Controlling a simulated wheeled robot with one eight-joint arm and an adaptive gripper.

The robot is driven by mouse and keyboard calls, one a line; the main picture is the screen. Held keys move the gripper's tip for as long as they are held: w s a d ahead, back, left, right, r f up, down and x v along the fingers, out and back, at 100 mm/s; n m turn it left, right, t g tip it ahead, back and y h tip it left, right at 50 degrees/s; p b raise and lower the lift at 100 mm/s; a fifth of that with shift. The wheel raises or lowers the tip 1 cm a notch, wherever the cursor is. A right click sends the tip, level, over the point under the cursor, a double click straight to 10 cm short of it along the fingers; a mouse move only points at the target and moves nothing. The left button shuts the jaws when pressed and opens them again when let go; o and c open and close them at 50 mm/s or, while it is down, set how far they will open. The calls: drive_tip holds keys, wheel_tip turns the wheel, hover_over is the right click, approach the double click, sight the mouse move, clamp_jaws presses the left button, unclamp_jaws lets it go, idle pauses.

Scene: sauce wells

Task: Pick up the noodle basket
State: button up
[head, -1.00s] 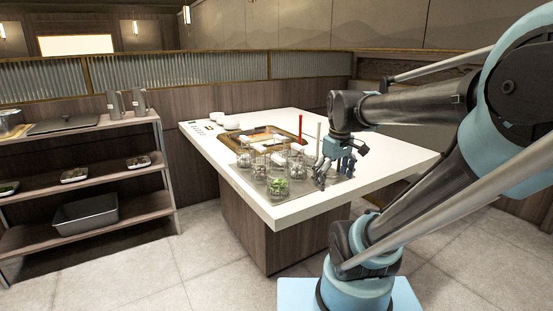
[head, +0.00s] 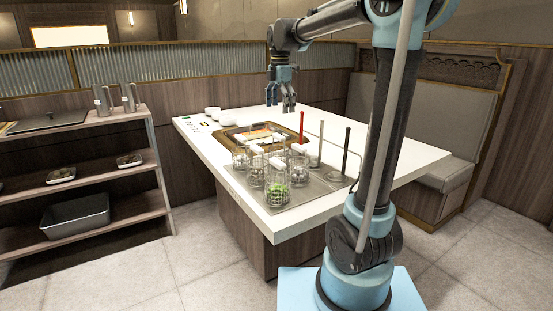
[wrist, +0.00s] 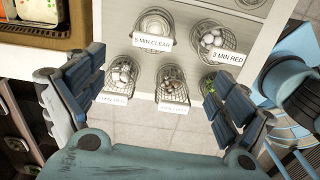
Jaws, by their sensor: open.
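Several wire baskets stand together on a metal tray (head: 300,194) at the near side of the white table. One near basket (head: 277,193) holds green food; others hold pale round pieces. I cannot tell which is the noodle basket. Two lower baskets (wrist: 122,75) (wrist: 172,82) have labels too blurred to read. My gripper (head: 282,108) is open and empty, high above the table and behind the baskets in the head view; its fingers (wrist: 155,100) frame the lower baskets.
A red upright rod (head: 301,125), a pale one (head: 321,143) and a black one (head: 346,150) rise beside the baskets. The table's right side is clear.

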hover_over(279, 148)
drive_tip(key=s, duration=0.1)
drive_tip(key=shift+n, duration=0.3)
drive_tip(key=f, duration=1.2)
drive_tip(key=shift+a, duration=0.35)
drive_tip(key=shift+w+d+f, duration=0.15)
drive_tip(key=shift+f, duration=1.2)
drive_tip(key=shift+w+d+f, duration=0.15)
drive_tip(key=shift+f, duration=1.15)
drive_tip(key=c, duration=1.3)
